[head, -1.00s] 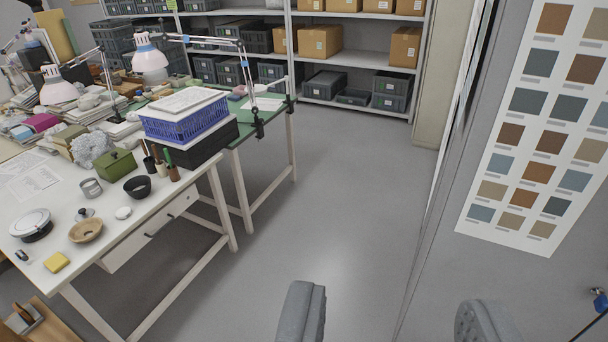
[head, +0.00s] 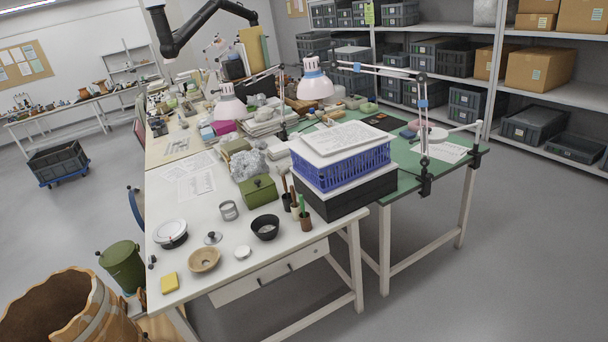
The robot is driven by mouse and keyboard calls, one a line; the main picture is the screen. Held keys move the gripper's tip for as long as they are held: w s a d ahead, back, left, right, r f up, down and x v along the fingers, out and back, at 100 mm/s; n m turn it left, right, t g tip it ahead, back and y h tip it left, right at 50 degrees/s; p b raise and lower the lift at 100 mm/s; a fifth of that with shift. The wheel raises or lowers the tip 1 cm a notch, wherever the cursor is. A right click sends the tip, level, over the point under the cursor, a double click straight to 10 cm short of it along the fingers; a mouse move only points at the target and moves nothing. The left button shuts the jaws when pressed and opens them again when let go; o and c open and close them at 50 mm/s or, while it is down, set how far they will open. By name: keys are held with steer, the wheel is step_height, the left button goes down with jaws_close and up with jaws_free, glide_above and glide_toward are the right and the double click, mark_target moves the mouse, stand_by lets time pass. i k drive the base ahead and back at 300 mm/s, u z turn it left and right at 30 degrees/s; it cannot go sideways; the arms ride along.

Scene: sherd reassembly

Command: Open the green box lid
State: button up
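The small green box (head: 259,191) stands on the white table (head: 190,235), behind the black bowl and left of the blue basket stack. Its lid looks shut, with a small dark knob on top. My gripper is not in view, so its state and its distance from the box do not show.
Beside the box are a grey ring-shaped cup (head: 229,210), a black bowl (head: 265,227), a blue basket (head: 341,165) on a black crate and upright tool handles. A wooden bowl (head: 204,260) and yellow sponge (head: 169,283) lie nearer. A large barrel (head: 60,310) stands lower left; floor at right is clear.

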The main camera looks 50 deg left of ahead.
mark_target(253, 184)
steer(key=u, duration=0.25)
steer(key=i, duration=1.4)
steer(key=u, duration=0.95)
steer(key=i, duration=1.4)
steer(key=u, duration=0.9)
steer(key=i, duration=0.55)
steer(key=u, duration=0.2)
